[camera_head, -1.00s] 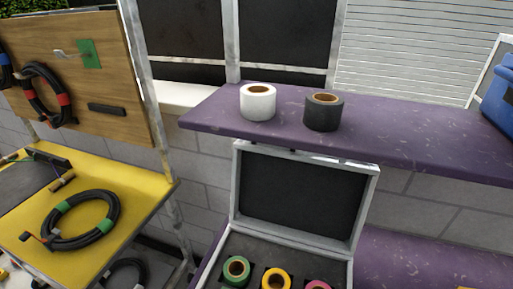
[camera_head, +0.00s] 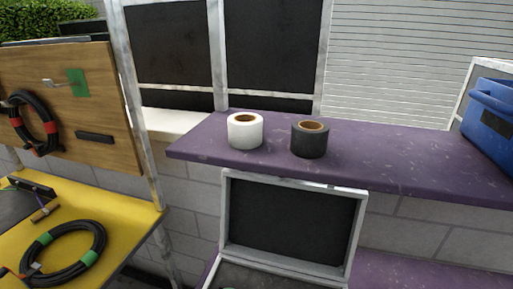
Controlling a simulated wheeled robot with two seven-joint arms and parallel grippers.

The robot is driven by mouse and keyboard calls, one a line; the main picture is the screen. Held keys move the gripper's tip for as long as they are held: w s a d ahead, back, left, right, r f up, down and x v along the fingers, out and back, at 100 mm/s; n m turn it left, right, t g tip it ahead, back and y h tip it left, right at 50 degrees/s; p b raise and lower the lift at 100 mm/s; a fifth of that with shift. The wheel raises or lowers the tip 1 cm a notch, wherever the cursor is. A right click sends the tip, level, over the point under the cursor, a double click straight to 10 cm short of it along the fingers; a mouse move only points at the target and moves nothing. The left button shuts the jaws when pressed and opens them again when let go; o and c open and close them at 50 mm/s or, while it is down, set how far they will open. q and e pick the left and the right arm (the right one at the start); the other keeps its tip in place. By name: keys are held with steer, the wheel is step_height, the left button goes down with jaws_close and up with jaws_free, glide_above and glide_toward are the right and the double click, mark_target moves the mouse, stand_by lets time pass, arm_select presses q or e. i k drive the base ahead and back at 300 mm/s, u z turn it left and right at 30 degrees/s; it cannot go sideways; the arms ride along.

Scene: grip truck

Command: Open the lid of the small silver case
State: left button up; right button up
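The small silver case (camera_head: 231,248) stands on the lower purple surface, below the upper purple shelf. Its lid (camera_head: 290,222) is raised, close to upright, with the dark inner lining facing me. The bottom of the picture cuts off most of the case's base, and only a sliver of a green roll shows inside it. Neither of my grippers is in view.
A white tape roll (camera_head: 245,131) and a black tape roll (camera_head: 309,139) stand on the upper purple shelf (camera_head: 400,165), above the lid. A blue bin (camera_head: 490,120) sits at right. A yellow cart (camera_head: 125,222) with coiled cables stands at left.

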mark_target(311, 228)
steer(key=z, duration=1.2)
steer(key=k, duration=1.2)
steer(key=u, duration=0.2)
steer(key=i, duration=0.45)
